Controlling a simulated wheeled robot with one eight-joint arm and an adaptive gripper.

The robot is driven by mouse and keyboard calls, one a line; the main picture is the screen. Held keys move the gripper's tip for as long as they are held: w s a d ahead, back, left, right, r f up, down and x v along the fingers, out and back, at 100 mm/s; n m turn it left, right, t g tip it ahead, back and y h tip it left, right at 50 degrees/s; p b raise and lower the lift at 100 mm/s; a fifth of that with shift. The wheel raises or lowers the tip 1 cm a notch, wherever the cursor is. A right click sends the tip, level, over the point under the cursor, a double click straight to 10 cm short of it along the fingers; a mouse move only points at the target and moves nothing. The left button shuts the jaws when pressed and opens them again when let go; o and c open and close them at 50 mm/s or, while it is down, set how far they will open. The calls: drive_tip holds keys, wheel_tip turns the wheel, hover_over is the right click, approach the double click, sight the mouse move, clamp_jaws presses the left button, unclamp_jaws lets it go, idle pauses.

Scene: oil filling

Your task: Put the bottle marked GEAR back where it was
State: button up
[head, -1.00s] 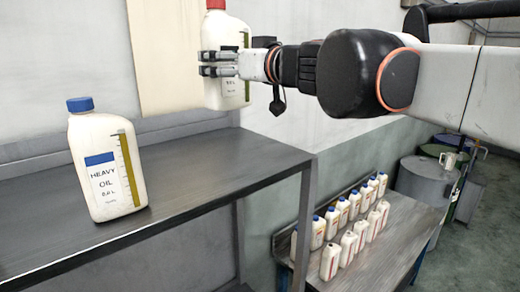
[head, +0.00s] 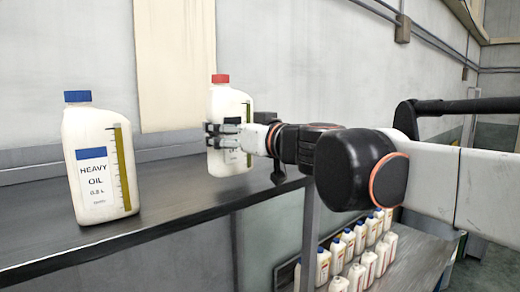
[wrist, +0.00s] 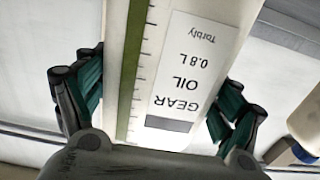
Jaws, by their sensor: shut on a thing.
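The GEAR bottle is a white jug with a red cap (head: 230,100) in the head view, upright over the far right part of the dark shelf (head: 150,225). Its base appears at or just above the shelf top; I cannot tell if it touches. My gripper (head: 222,136) is shut around its middle from the right. In the wrist view, my gripper (wrist: 160,105) has a finger on each side of the bottle (wrist: 185,60), whose label reads GEAR OIL 0.8 L upside down. The cap is out of the wrist view.
A blue-capped HEAVY OIL bottle (head: 98,165) stands on the shelf to the left, apart from the held one. Free shelf surface lies between them. Several white bottles (head: 350,250) stand on a lower table at the right. A wall closes the back.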

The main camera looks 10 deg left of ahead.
drive_tip(key=shift+f+b, duration=0.65)
drive_tip(key=shift+f, duration=0.7)
drive_tip(key=shift+f, duration=0.15)
drive_tip(key=o, duration=1.8)
drive_tip(key=b+v, duration=0.1)
drive_tip(key=v, duration=1.1)
